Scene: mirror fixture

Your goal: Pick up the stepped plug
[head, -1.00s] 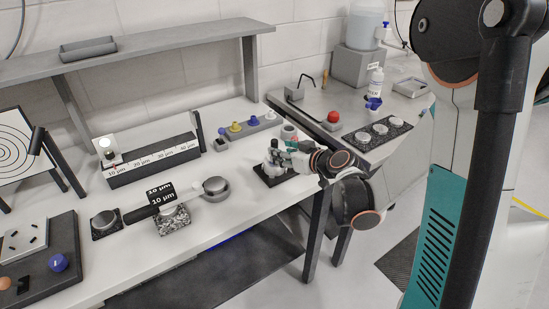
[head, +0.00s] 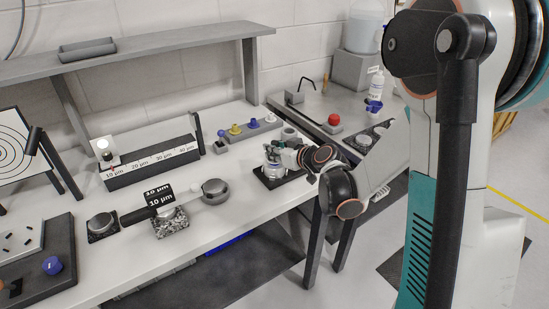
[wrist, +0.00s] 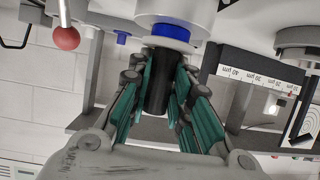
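In the wrist view, which looks upside down, a dark cylindrical part (wrist: 160,80) lies between the teal-padded fingers of my gripper (wrist: 162,68). A blue ring (wrist: 171,31) and a wider pale grey body (wrist: 176,11) follow it beyond the fingertips. This looks like the stepped plug. The pads lie close on both sides of the dark part, but I cannot tell whether they press on it. In the head view my gripper (head: 282,156) is at the small black base (head: 268,181) near the table's right end, and it partly hides what stands there.
The table's front edge is close below the black base.

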